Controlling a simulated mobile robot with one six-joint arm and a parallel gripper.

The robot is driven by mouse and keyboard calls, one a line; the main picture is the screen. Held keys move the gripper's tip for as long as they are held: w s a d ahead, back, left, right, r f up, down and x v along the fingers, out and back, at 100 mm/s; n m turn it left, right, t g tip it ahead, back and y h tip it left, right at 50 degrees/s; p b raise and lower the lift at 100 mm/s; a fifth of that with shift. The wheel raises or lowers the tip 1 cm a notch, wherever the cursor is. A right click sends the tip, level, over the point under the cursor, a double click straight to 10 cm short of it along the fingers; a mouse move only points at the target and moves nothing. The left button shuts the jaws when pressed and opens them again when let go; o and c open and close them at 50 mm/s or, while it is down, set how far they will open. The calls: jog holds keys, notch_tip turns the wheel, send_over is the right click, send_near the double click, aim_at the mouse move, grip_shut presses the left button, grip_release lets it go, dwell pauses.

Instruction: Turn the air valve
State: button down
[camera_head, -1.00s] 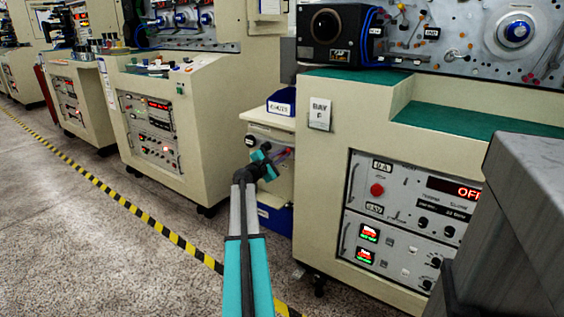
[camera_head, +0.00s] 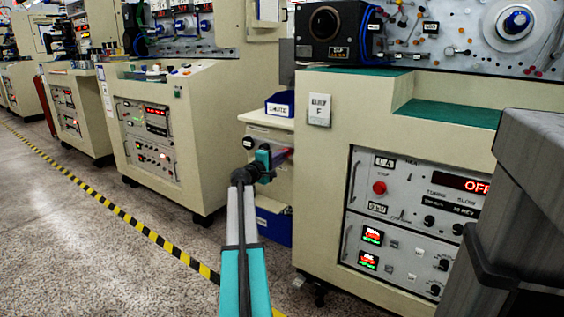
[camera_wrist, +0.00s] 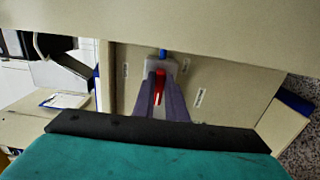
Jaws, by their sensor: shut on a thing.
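The air valve shows in the wrist view as a red handle (camera_wrist: 159,86) on a pale grey body, with a blue fitting (camera_wrist: 163,54) beyond it. It sits on a beige panel in the gap between two machines. My gripper (camera_wrist: 160,98) has its two purple fingers on either side of the red handle and is shut on it.
The beige bay F machine (camera_head: 345,150) stands close on the right of my arm. Another machine (camera_head: 215,130) stands on the left. A blue bin (camera_head: 280,103) rests on a shelf above, and another blue bin (camera_head: 273,226) is below. A grey block (camera_head: 540,170) fills the right edge.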

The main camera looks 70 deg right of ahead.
dwell(0.5)
jog(key=c, duration=1.8)
grip_release()
jog(key=p+v, duration=0.3)
jog(key=v, duration=1)
jog(key=shift+a+p, duration=0.35)
jog(key=shift+p, duration=0.05)
